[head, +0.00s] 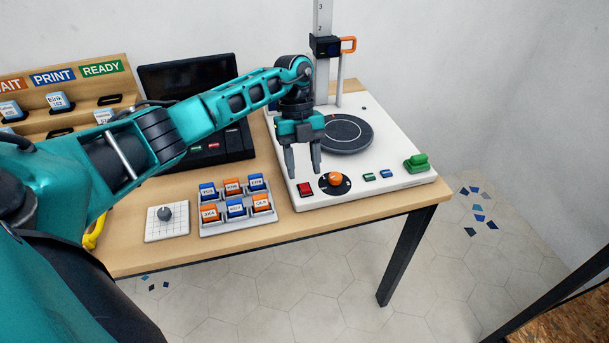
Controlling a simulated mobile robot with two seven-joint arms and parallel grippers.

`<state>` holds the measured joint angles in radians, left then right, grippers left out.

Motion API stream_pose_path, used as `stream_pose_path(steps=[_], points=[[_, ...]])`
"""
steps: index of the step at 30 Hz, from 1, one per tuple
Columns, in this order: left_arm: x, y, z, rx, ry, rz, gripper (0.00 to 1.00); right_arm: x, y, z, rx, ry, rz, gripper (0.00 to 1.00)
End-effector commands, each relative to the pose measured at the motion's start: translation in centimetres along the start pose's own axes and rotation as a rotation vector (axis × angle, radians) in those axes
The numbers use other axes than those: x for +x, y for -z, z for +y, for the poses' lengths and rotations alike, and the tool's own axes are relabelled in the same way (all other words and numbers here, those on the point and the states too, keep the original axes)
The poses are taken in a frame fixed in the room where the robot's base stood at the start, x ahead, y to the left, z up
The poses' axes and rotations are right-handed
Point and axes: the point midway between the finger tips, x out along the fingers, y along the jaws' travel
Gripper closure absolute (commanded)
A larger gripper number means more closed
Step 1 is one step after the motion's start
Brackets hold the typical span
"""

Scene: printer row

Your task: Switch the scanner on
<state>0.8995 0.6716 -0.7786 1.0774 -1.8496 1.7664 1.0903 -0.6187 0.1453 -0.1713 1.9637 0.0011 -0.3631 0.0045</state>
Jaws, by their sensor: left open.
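The scanner is a white flat unit (392,150) on the right of the wooden table, with a dark round turntable (350,130). Along its front edge are a red button (305,189), an orange knob (335,179) on a black dial, a small green button (369,177) and a small blue button (386,174). A larger green switch-like block (417,163) sits at its right front corner. My left gripper (303,173) is open and empty, fingers pointing down, over the left front of the scanner near the red button. I cannot tell its exact height. My right gripper is not in view.
A grey tray (238,230) of orange and blue labelled blocks stands left of the scanner. A white gridded plate with a grey knob (165,214) is beside it. A column (323,60) with an orange handle rises behind the turntable. A black printer (236,147) is partly behind my arm.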

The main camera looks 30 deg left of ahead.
Motion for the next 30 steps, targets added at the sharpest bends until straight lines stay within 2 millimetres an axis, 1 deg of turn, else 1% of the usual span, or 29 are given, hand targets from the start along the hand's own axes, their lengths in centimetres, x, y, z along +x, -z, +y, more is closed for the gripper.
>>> stream_pose_path(steps=[1, 6, 9, 12, 18, 30], points=[[-1.4, 0.0, -0.1, 0.0, 0.003, -0.003, 0.52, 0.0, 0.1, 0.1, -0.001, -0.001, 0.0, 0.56], [-5.2, 0.0, 0.0, -0.001, 0.002, -0.002, 0.52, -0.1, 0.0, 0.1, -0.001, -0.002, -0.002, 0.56], [-7.0, 0.0, 0.0, -0.001, 0.001, -0.001, 0.52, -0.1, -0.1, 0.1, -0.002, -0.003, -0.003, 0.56], [-8.2, 0.0, 0.0, -0.002, 0.001, -0.001, 0.52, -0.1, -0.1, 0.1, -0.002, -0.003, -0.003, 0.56], [-9.2, 0.0, 0.0, 0.0, -0.001, 0.001, 0.52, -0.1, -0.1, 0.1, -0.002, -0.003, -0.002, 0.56], [-9.2, 0.0, 0.0, 0.0, -0.001, 0.001, 0.52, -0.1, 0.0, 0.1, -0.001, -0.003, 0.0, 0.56]])
